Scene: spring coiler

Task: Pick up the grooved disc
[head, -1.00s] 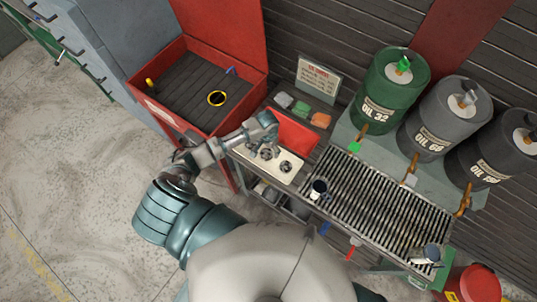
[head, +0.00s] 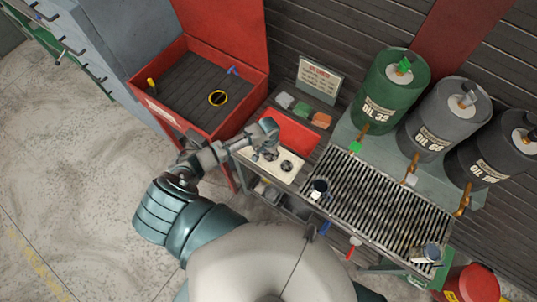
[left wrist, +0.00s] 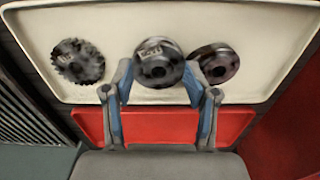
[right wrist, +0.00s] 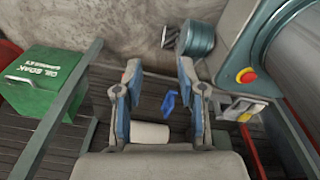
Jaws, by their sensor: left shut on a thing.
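In the left wrist view three dark discs show at the cream tray (left wrist: 240,20). One is a toothed disc (left wrist: 78,62) at left, one is a round disc with a pale label, which I take for the grooved disc (left wrist: 158,65), in the middle, and one is a plain dark disc (left wrist: 216,63) at right. My left gripper (left wrist: 158,82) is shut on the middle disc, one finger on each side. In the head view my left gripper (head: 266,147) is over the tray and partly hides it. I cannot tell whether the disc is clear of the tray. My right gripper (right wrist: 160,72) is open and empty.
A red tray (head: 290,130) lies behind the cream one. A slatted drain rack (head: 375,210) with cups stands to the right, below several oil drums (head: 395,85). A red open box (head: 195,90) is at left. A green box (right wrist: 45,85) shows in the right wrist view.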

